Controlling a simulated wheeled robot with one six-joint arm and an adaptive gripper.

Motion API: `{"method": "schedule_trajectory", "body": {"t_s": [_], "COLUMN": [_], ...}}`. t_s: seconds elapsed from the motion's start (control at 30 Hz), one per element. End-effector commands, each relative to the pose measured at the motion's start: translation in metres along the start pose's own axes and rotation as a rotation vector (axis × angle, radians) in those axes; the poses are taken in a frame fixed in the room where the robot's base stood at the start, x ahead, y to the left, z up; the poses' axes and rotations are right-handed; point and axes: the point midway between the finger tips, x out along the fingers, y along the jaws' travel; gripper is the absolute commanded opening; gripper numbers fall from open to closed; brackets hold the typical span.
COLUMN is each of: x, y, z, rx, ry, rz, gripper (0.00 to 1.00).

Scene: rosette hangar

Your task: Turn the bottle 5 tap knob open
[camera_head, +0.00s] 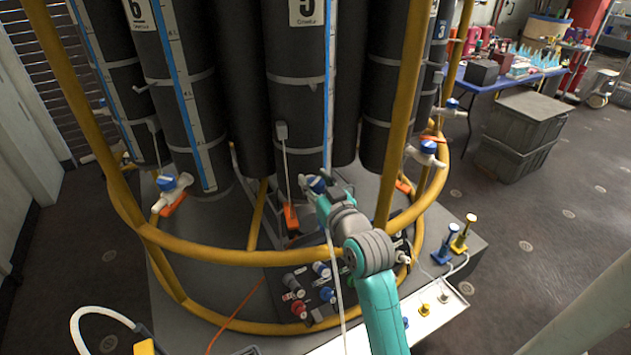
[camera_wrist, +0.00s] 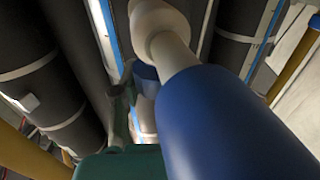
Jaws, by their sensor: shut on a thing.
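Bottle 5 (camera_head: 300,70) is a tall dark cylinder with a "5" label at the top centre of the head view. Its tap has a blue knob (camera_head: 317,184), low in front of the bottles. My gripper (camera_head: 320,192) is at this knob and shut on it; the fingers partly hide it. In the wrist view a dark green finger (camera_wrist: 118,112) lies beside a small blue part (camera_wrist: 146,73) above a white piece. A large blue cylinder (camera_wrist: 225,125) with a white stem fills the right foreground there. How far the knob is turned cannot be told.
A yellow ring rail (camera_head: 220,256) curves around the bottles, below my gripper. A panel with several small red, blue and grey fittings (camera_head: 298,290) lies under my arm. Other blue-knobbed taps stand left (camera_head: 166,183) and right (camera_head: 428,147). Open floor lies to the right.

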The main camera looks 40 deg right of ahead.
Motion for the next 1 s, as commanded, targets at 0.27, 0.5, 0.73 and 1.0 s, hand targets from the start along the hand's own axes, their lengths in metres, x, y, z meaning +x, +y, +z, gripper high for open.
{"method": "schedule_trajectory", "body": {"t_s": [0.27, 0.5, 0.73, 1.0], "x": [0.0002, 0.0006, 0.0008, 0.0006], "y": [0.0027, 0.0019, 0.0012, -0.0001], "z": [0.0002, 0.0004, 0.0006, 0.001], "rx": [0.001, 0.0, 0.002, 0.001], "ry": [-0.001, -0.001, -0.002, -0.003], "rz": [-0.156, -0.302, -0.438, -0.56], "gripper": [0.09, 0.09, 0.09, 0.09]}}
